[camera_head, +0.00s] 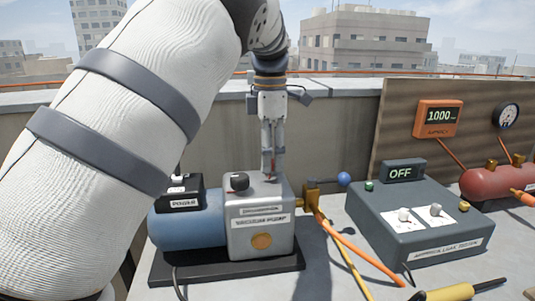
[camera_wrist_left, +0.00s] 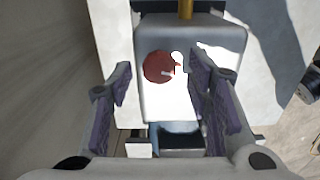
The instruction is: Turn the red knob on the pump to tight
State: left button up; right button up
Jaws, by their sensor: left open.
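The pump has a silver block (camera_head: 258,240) and a blue cylinder (camera_head: 185,228) on a dark base. In the left wrist view the round red knob (camera_wrist_left: 157,67) sits on the block's top, with a small white mark at its right edge. My left gripper (camera_head: 272,174) points down over the back of the block. In the wrist view its fingers (camera_wrist_left: 162,80) are apart, one on each side of the knob, and I see no contact. In the head view the fingers largely hide the knob. A black knob (camera_head: 239,182) stands on the block's front left. My right gripper is not in view.
A black power box (camera_head: 180,192) sits on the cylinder. A brass fitting (camera_head: 310,199) with a blue-ended lever and orange hoses (camera_head: 352,246) is right of the pump. A grey tester box (camera_head: 420,225) reading OFF and a red tank (camera_head: 490,182) stand further right. A wall (camera_head: 330,130) runs behind.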

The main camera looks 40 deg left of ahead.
pick_arm(q)
jog(key=shift+f, duration=0.25)
grip_shut()
